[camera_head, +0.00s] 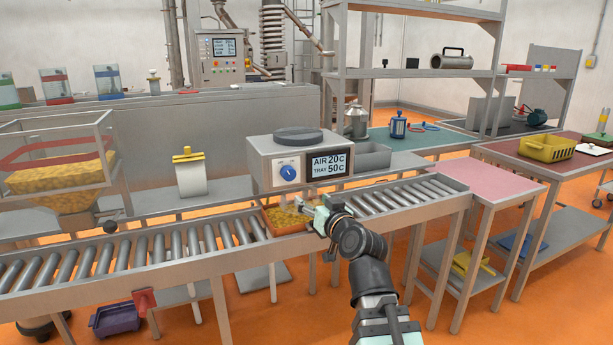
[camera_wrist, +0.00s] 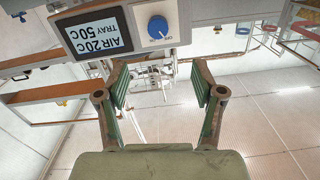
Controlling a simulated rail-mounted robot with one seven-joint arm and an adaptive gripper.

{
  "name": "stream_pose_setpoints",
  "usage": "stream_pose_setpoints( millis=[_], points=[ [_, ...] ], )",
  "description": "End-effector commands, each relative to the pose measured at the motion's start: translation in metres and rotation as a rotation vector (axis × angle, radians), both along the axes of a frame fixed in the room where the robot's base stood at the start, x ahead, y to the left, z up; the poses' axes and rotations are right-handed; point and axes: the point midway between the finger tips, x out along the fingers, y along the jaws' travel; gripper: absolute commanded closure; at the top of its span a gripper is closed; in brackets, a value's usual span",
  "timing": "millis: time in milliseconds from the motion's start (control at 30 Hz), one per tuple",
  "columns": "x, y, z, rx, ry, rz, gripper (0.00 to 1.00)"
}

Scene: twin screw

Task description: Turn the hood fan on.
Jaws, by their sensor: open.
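A grey box-shaped hood unit (camera_head: 262,150) stands behind the roller conveyor. Its front has a blue round knob (camera_head: 287,172) on a white plate and a display (camera_head: 330,166) reading AIR 20C, TRAY 50C. The knob also shows in the wrist view (camera_wrist: 158,28), beyond the fingertips and roughly centred between them, with the display (camera_wrist: 98,34) to its left. My gripper (camera_wrist: 161,84) is open, with nothing between its fingers. In the head view my gripper (camera_head: 322,212) is below and right of the knob, apart from it.
A tray of yellow granules (camera_head: 285,218) sits on the roller conveyor (camera_head: 190,245) beneath the unit, close to my gripper. A white holder with a yellow top (camera_head: 190,172) stands left of the unit. A pink-topped table (camera_head: 440,190) is to the right.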

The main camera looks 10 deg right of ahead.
Motion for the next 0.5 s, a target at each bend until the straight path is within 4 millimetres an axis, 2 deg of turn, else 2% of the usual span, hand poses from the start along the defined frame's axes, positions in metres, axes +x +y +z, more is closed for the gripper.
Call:
stream_pose_setpoints(
  millis=[100,500],
  points=[
    [0.002,-0.004,0.009,-0.029,-0.047,-0.018,0.32],
    [0.017,-0.001,0.014,-0.042,-0.045,-0.012,0.32]
  ],
)
